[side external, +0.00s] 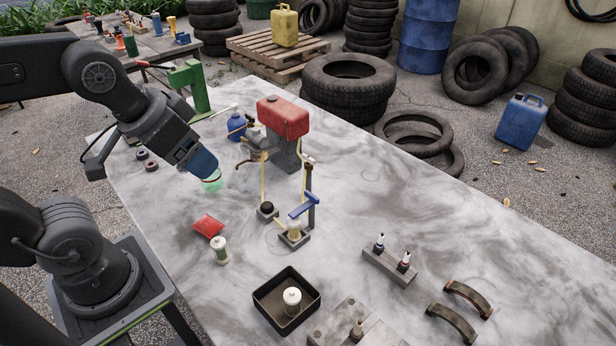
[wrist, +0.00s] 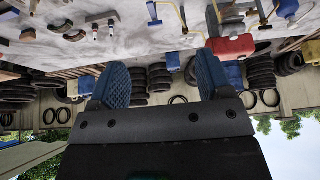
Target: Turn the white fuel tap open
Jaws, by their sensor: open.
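The red fuel tank (side external: 283,117) stands on a grey block on the marbled table; it also shows in the wrist view (wrist: 228,46). A small white piece (side external: 308,160), possibly the white fuel tap, tops a thin post right of the tank. Whether it is open or closed cannot be told. Yellow lines run down to a block with a black knob (side external: 267,207) and one with a cream knob (side external: 294,231). A blue lever (side external: 303,206) sits on the post. My gripper (side external: 211,180) is open and empty above the table, left of these parts; its blue fingers are spread in the wrist view (wrist: 160,80).
A red packet (side external: 208,225) and white-topped jar (side external: 221,250) lie in front of my gripper. A dark tray (side external: 262,297) holds a white-capped piece. A blue bottle (side external: 236,126) and green stand (side external: 193,88) are behind.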

